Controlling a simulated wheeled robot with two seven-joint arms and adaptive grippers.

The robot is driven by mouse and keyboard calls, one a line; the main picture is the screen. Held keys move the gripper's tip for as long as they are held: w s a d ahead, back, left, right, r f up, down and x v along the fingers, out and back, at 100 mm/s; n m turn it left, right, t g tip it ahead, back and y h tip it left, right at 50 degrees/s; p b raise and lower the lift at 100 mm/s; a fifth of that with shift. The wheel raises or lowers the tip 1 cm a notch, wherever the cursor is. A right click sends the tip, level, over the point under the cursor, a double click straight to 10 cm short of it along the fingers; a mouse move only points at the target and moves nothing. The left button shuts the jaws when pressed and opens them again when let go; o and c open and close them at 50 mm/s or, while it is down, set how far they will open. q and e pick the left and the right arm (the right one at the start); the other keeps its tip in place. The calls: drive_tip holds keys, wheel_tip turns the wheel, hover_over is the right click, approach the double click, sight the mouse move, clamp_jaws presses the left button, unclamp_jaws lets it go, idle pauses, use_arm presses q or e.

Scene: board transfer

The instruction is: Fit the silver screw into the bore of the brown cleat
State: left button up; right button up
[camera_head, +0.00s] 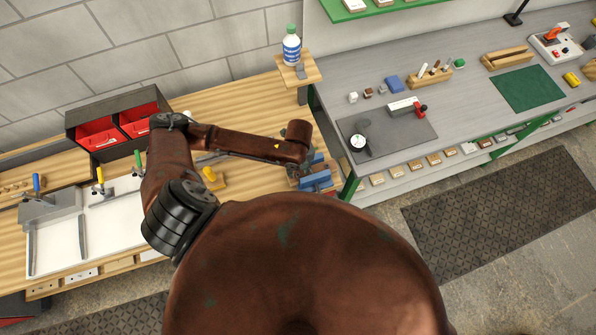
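I cannot make out the silver screw or the brown cleat in the head view. My rust-brown arm runs up from the bottom, bends, and reaches right over the wooden bench (245,98). Its far end is above a blue and brown vise-like fixture (316,180) and partly covers it. No fingertips of my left gripper can be made out, so its opening is unclear. My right gripper is not in view. My large brown arm part hides the bottom middle.
A dark bin unit with red drawers (98,134) stands at the back left. Clamps stand by a white tray (55,245). A bottle (291,46) stands on a wooden shelf. A grey bench (345,97) holds blocks, a gauge (358,142) and a green mat (527,90).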

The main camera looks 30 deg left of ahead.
sight(298, 175)
use_arm(q)
wheel_tip(298, 175, up, 10)
drive_tip(key=shift+r, duration=0.15)
idle(0.6)
